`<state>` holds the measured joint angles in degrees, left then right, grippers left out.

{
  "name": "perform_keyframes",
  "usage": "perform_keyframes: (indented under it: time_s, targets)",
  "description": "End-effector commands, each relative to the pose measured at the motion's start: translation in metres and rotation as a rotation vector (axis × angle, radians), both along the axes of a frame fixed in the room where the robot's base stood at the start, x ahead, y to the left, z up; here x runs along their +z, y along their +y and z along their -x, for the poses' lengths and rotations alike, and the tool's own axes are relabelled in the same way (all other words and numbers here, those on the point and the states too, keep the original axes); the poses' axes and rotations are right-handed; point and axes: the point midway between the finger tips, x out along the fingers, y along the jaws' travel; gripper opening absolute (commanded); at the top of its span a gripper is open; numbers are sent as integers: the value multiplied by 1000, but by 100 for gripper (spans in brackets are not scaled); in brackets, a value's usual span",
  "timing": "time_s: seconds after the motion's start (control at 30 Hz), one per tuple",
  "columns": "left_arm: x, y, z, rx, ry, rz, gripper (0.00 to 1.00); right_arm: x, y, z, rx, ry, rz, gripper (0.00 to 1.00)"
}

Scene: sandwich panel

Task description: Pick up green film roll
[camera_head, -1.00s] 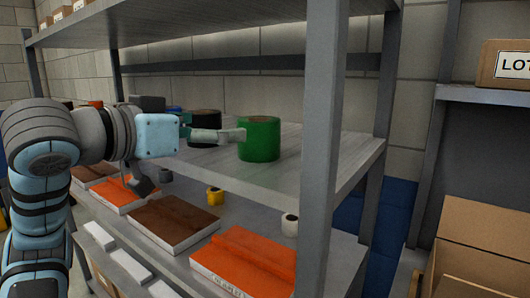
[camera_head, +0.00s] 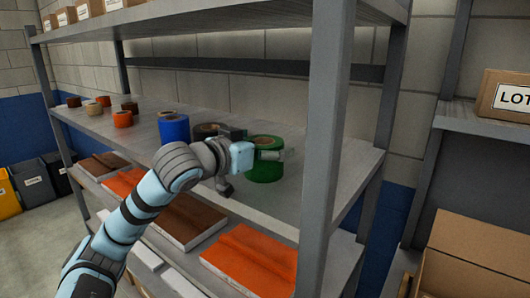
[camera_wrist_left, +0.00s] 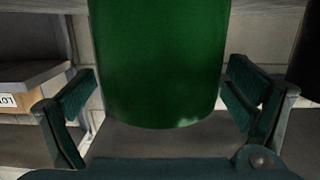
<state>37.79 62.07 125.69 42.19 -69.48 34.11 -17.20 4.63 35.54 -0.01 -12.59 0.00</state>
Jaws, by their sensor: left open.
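The green film roll (camera_head: 266,171) stands upright on the middle shelf, near its right end. My left gripper (camera_head: 270,155) is at the roll's front, partly covering it in the head view. In the left wrist view the green roll (camera_wrist_left: 158,65) fills the middle between the two open fingers of the left gripper (camera_wrist_left: 158,105). A narrow gap shows between the roll and each finger, so the gripper is around it but not closed on it. My right gripper is not in view.
A black roll (camera_head: 206,130) and a blue roll (camera_head: 174,129) stand left of the green one. A grey rack post (camera_head: 328,150) rises close on the right. The upper shelf (camera_head: 230,20) is overhead; orange and brown packs lie on the shelf below.

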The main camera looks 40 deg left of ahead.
Motion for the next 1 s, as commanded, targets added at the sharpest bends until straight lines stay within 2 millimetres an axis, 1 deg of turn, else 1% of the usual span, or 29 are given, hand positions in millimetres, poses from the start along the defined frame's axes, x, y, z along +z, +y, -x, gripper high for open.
perform_keyframes:
  time_s: [0.03,0.07,0.1,0.4,0.63,0.73,0.83,1.0]
  targets:
    - [-1,0,0,0,0,0,95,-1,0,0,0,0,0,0]
    - [-1,0,0,0,0,0,91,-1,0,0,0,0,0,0]
    - [-1,0,0,0,0,0,84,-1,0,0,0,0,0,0]
    - [-1,0,0,-1,0,1,37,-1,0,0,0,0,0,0]
    - [1,-1,0,-2,-1,1,37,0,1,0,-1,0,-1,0]
    - [9,0,0,-1,-1,2,37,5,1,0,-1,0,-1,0]
    - [30,0,0,-2,-4,3,37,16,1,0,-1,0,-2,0]
    - [79,-1,0,-2,-6,5,37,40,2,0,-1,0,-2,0]
